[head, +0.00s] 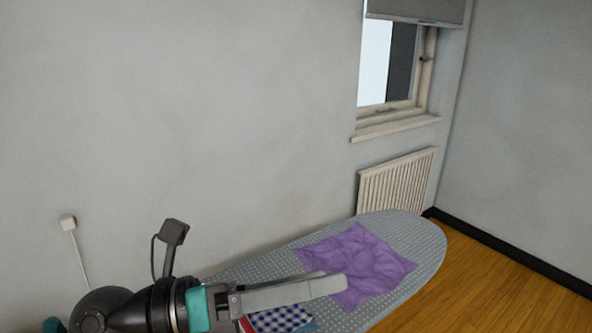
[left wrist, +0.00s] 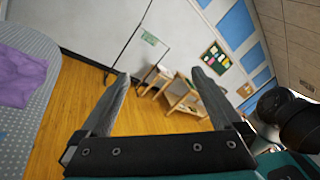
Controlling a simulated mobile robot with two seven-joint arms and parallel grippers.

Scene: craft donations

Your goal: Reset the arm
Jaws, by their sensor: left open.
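My left gripper (head: 335,281) reaches in from the lower left of the head view, over the ironing board (head: 425,245). In the left wrist view its two fingers (left wrist: 165,80) are spread apart with nothing between them. A crumpled purple cloth (head: 365,262) lies on the board beyond the fingers. A blue checked cloth (head: 283,320) shows partly below the gripper, with the rest hidden or out of frame. The purple cloth also shows at the left edge of the left wrist view (left wrist: 20,77). My right gripper is in neither view.
A wall runs behind the board, with a radiator (head: 396,183) under a window (head: 392,65). Wooden floor (head: 490,285) is open to the right of the board. The left wrist view shows wooden furniture (left wrist: 183,97) and a pinboard (left wrist: 217,57) farther off.

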